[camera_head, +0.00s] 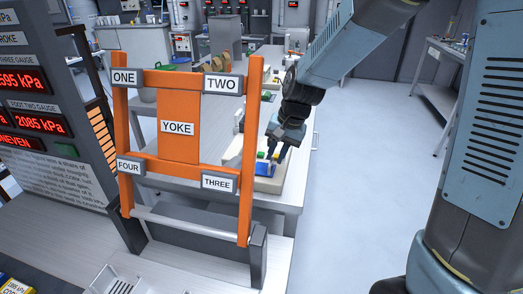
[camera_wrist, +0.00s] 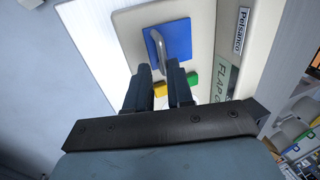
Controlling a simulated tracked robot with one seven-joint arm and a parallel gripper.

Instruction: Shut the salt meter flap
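The salt meter's pale housing (camera_wrist: 135,22) carries a blue square plate (camera_wrist: 180,40) with a bent grey metal handle (camera_wrist: 155,40); I take the plate to be the flap. In the head view the blue plate (camera_head: 264,169) lies low, below my gripper. Contact with the handle cannot be told. My gripper (camera_head: 275,152) points down at the housing in the head view.
A green label reading "FLAP O…" (camera_wrist: 222,80) is partly hidden by my gripper. An orange yoke frame (camera_head: 178,125) stands left of my arm in the head view. A gauge panel (camera_head: 35,110) is at far left. Open floor (camera_head: 350,170) lies right of the bench.

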